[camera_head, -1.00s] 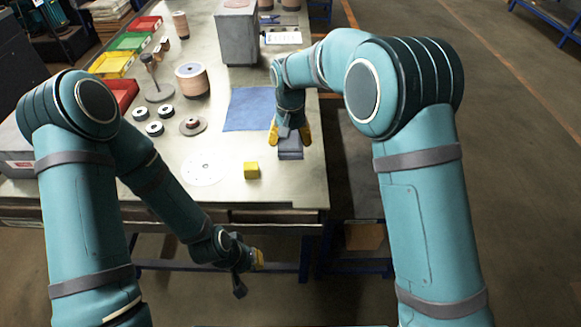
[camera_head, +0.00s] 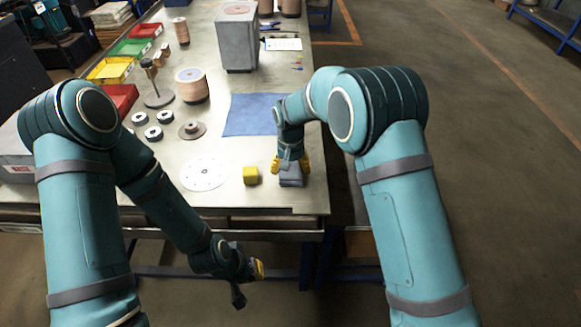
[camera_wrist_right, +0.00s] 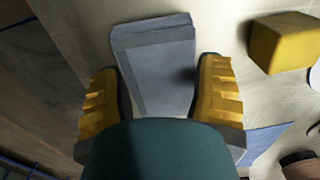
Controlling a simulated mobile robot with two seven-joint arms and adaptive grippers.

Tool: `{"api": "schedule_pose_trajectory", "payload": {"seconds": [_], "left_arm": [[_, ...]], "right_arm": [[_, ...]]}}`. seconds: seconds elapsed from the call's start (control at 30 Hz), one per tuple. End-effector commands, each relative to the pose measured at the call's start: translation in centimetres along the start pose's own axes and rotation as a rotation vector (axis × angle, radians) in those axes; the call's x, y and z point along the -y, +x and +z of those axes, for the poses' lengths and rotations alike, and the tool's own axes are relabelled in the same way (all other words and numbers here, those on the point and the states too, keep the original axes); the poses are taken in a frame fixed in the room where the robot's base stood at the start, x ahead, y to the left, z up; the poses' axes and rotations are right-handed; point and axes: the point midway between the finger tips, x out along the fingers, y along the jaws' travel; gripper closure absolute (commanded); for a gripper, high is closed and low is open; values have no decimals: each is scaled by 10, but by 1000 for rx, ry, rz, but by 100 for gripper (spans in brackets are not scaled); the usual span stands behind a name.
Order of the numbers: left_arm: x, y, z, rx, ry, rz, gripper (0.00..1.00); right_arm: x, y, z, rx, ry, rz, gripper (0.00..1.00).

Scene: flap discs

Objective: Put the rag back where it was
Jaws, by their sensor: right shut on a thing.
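A yellow cube (camera_head: 251,176) and a white disc (camera_head: 205,172) lie left of the rag. A blue cloth (camera_head: 250,115) lies flat behind it. Black rings, a copper-coloured roll (camera_head: 192,86), coloured bins and a grey box (camera_head: 237,40) stand further back. The table edge is close on the right.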

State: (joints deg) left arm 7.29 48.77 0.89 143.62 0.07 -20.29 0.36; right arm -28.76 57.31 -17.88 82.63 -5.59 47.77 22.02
Motion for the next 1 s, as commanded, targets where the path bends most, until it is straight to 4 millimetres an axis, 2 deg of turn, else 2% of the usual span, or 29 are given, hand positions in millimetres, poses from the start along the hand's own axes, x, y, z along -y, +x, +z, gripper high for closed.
{"api": "schedule_pose_trajectory", "payload": {"seconds": [0.03, 0.07, 0.1, 0.13, 0.43, 0.57, 0.67, 1.0], "left_arm": [[0, 1, 0, 0, 0, 0, 100], [0, 1, 0, 1, 0, 0, 100], [0, 1, 0, 1, 0, 0, 100], [0, 1, 0, 1, 0, 0, 100], [0, 0, 0, 0, 0, 0, 100], [0, -1, 0, -1, 0, 0, 100], [-1, -3, -1, -3, -1, 0, 100], [-4, -12, -5, -11, -3, -1, 100]], "right_arm": [[0, 2, 0, 0, 0, 0, 72], [0, 2, 0, 0, 0, 0, 26], [0, 2, 0, 0, 0, 0, 12], [0, 2, 0, 0, 0, 0, 5], [0, 1, 0, 0, 0, 0, 5], [0, -8, 0, -3, 0, -1, 5], [1, -22, 0, -3, -1, -2, 5], [0, -91, -1, -4, -1, -2, 5]]}}
